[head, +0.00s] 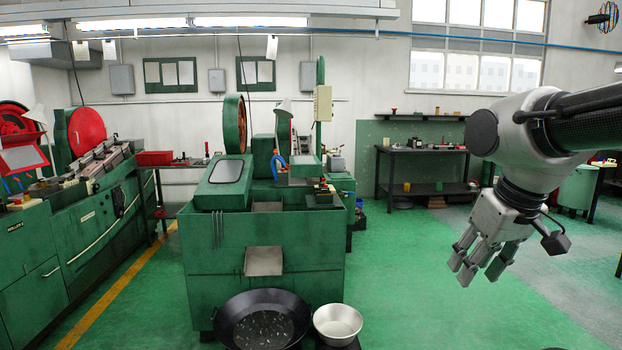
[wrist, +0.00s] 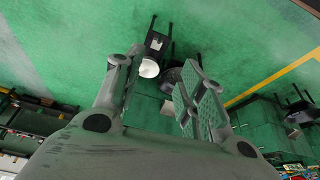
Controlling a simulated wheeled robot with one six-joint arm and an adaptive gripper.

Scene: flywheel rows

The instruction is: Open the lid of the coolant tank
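A green machine (head: 270,245) with a tank-like body stands in the middle of the head view. I cannot tell for certain whether this is the coolant tank's lid. My gripper (head: 480,272) hangs in the air at the right of the head view, well apart from the machine, with its fingers pointing down. In the wrist view my gripper (wrist: 158,85) has its fingers spread, with nothing between them. The cover is not identifiable there.
A black pan (head: 263,322) and a metal bowl (head: 338,322) stand in front of the machine. Another green machine (head: 90,225) with a red wheel is at the left. A dark workbench (head: 425,165) stands at the back. Green floor (head: 430,290) is clear between machine and gripper.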

